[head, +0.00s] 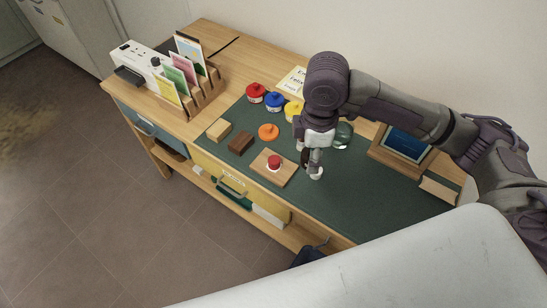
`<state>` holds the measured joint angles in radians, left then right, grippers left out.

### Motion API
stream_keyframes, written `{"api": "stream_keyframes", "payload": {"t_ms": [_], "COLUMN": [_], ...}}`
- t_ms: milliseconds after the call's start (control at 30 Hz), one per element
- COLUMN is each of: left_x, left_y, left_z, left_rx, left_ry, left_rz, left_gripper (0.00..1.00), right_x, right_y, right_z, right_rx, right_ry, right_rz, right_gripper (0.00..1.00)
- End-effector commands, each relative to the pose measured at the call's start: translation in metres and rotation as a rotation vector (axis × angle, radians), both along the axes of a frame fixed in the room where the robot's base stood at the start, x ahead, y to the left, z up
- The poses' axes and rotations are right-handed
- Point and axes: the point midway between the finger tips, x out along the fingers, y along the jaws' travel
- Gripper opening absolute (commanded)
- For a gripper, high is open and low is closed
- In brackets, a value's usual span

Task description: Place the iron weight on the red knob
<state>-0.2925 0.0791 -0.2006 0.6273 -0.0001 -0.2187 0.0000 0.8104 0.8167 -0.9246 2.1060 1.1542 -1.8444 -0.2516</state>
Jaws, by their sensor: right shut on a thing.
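The red knob (274,161) stands on a pale base on a small wooden board (285,178), on the dark green mat. My right gripper (308,160) points down just right of the board and is shut on a small dark thing (305,158), which looks like the iron weight. The fingers and wrist hide most of it. I cannot tell how high it is above the mat. My left gripper is not in view.
A red pot (256,92), a blue pot (274,101) and a yellow pot (292,107) stand behind. An orange piece (268,131), a brown block (241,143) and a beige block (219,129) lie left. A glass object (343,136) and a framed screen (405,146) are right.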

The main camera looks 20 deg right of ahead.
Motion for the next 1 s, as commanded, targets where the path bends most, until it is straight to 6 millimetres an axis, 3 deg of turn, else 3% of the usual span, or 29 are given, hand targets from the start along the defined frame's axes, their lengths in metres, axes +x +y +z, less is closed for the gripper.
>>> {"api": "stream_keyframes", "payload": {"t_ms": [267, 700, 1000], "left_x": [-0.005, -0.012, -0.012], "left_y": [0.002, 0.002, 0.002], "left_z": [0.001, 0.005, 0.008], "left_rx": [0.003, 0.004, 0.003], "left_ry": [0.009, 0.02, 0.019], "left_rz": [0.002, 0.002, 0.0], "left_gripper": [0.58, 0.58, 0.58], "right_x": [0.016, 0.095, 0.107], "right_y": [0.006, 0.046, 0.052], "right_z": [-0.011, -0.064, -0.085], "right_rx": [0.001, 0.001, -0.002], "right_ry": [0.002, 0.001, 0.002], "right_rz": [0.136, 0.134, 0.135], "right_gripper": [0.0, 0.0, 0.0]}}
